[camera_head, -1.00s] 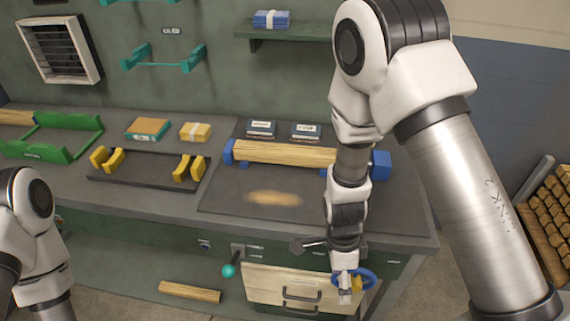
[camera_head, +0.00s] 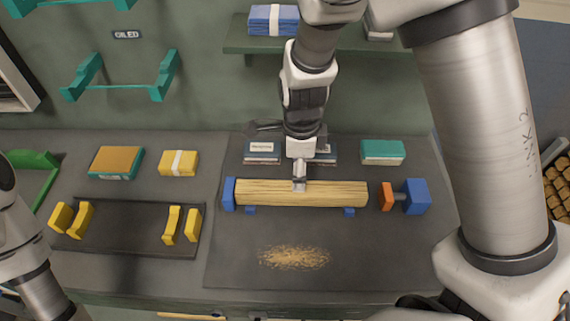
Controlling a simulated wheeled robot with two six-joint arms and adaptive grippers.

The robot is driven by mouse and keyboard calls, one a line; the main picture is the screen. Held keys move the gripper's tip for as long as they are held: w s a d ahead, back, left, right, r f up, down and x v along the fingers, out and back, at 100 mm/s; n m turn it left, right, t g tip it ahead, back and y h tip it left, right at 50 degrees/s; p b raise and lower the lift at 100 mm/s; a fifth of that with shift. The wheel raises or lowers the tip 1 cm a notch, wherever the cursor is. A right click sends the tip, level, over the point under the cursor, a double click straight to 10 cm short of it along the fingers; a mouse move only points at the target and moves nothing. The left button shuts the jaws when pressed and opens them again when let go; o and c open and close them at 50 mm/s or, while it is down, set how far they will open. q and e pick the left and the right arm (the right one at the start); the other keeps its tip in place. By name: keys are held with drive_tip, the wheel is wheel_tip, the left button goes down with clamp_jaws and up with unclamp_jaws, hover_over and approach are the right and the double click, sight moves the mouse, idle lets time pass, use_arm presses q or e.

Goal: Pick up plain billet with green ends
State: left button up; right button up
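A plain pale wooden billet (camera_head: 335,195) lies level along the blue work holder on the bench. Its left end meets a blue end block (camera_head: 229,194). Its right end stands apart from an orange piece (camera_head: 386,197) on the right blue block (camera_head: 414,197). I cannot see green on its ends. My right gripper (camera_head: 299,187) points down at the billet, left of its middle, and its fingertips overlap the upper part of the billet. Whether they grip it is unclear. My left arm is at the left edge; its gripper is out of view.
A dark tray with yellow cradles (camera_head: 127,245) is to the left. Boxes (camera_head: 383,151) stand behind the billet. Wood shavings (camera_head: 294,257) lie in front. Empty teal brackets (camera_head: 82,80) hang on the wall. A shelf (camera_head: 237,46) is above.

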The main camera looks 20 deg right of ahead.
sight(301, 193)
drive_tip(key=f, duration=0.1)
drive_tip(key=s+f, duration=0.1)
drive_tip(key=f, duration=0.2)
drive_tip(key=shift+s+d+p, duration=0.25)
drive_tip(key=shift+s+p, duration=0.05)
drive_tip(key=shift+s, duration=0.05)
drive_tip(key=f, duration=0.3)
drive_tip(key=shift+w+d, duration=0.1)
drive_tip(key=shift+w, duration=0.3)
drive_tip(key=shift+w+f, duration=0.25)
drive_tip(key=shift+s+r, duration=0.15)
drive_tip(key=shift+s, duration=0.05)
drive_tip(key=shift+c, duration=0.7)
drive_tip(key=shift+s, duration=0.15)
drive_tip(key=c, duration=0.5)
clamp_jaws()
